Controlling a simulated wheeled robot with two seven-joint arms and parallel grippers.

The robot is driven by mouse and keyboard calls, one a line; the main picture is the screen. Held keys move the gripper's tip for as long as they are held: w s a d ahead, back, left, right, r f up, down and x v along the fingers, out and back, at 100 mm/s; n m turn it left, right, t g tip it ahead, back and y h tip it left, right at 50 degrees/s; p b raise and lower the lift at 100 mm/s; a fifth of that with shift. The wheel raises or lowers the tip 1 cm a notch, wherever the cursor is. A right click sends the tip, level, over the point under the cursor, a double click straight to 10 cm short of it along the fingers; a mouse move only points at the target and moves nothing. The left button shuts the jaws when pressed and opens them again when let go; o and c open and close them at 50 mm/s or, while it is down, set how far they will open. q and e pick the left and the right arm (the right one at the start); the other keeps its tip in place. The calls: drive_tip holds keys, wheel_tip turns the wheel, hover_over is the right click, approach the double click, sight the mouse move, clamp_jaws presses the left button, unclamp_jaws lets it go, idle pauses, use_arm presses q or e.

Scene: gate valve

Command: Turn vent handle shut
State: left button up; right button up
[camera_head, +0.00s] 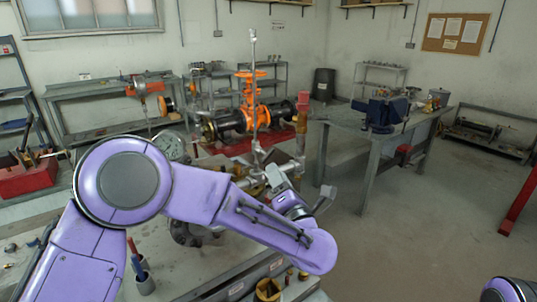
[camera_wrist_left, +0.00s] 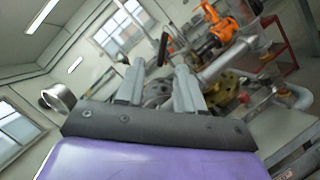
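My left arm crosses the front of the head view, and its gripper (camera_head: 268,174) sits small among grey pipe fittings (camera_head: 243,186) on the near bench. In the left wrist view the two grey fingers of this gripper (camera_wrist_left: 157,70) stand apart. A dark upright bar (camera_wrist_left: 163,48) shows between and beyond the fingertips; I cannot tell whether it is the vent handle or whether it touches them. A brassy flanged fitting (camera_wrist_left: 226,90) lies right of the fingers. No vent handle can be made out for certain. My right gripper is outside both views.
A tall thin metal rod (camera_head: 253,75) rises behind the gripper. A round gauge (camera_head: 169,146) stands left of it. An orange gate valve (camera_head: 254,97) with dark pipe flanges is farther back. A workbench with a blue vise (camera_head: 384,112) stands right.

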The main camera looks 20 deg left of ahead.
sight(269, 157)
use_arm(q)
drive_tip(key=p+x, duration=0.3)
drive_tip(key=x, duration=0.4)
drive_tip(key=shift+w+a, duration=0.25)
drive_tip(key=shift+w+a+r, duration=0.1)
drive_tip(key=shift+w+a, duration=0.15)
drive_tip(key=shift+w, duration=0.25)
clamp_jaws()
